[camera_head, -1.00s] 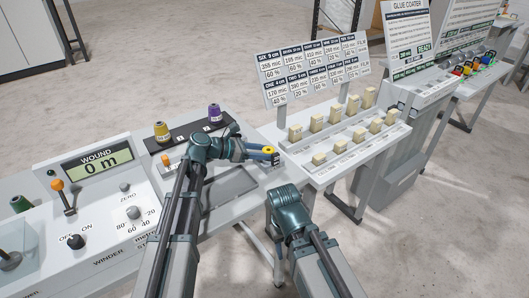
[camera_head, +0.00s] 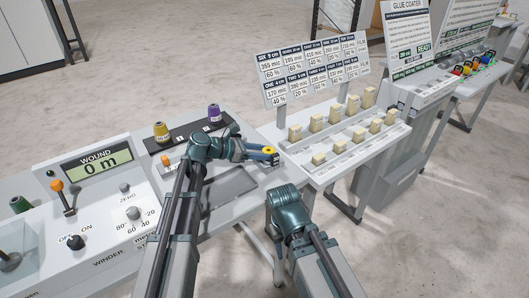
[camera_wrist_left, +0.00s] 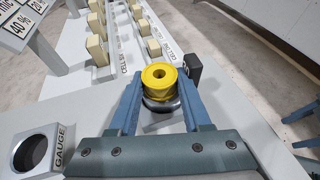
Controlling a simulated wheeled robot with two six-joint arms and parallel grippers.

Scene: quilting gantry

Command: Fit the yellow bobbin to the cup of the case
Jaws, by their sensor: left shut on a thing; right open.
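The yellow bobbin (camera_wrist_left: 160,76) is a small spool with a hole in its top. My left gripper (camera_head: 264,152) is shut on it, and the bobbin (camera_head: 267,149) stands upright between the blue fingers. A rounded dark grey part (camera_wrist_left: 161,104) shows just below the bobbin in the wrist view; I cannot tell whether it is the cup of the case. A small black block (camera_wrist_left: 193,68) is beside the right finger, close to the bobbin. My right gripper (camera_head: 284,200) is lower in the head view, apart from the bobbin, and its fingertips are hidden.
A round gauge (camera_wrist_left: 31,152) is on the bench at the left of the wrist view. A rack of several cream blocks (camera_head: 317,123) stands beyond my left gripper. Two spools, yellow (camera_head: 161,132) and purple (camera_head: 214,113), stand on a black strip. The winder panel (camera_head: 103,225) is at left.

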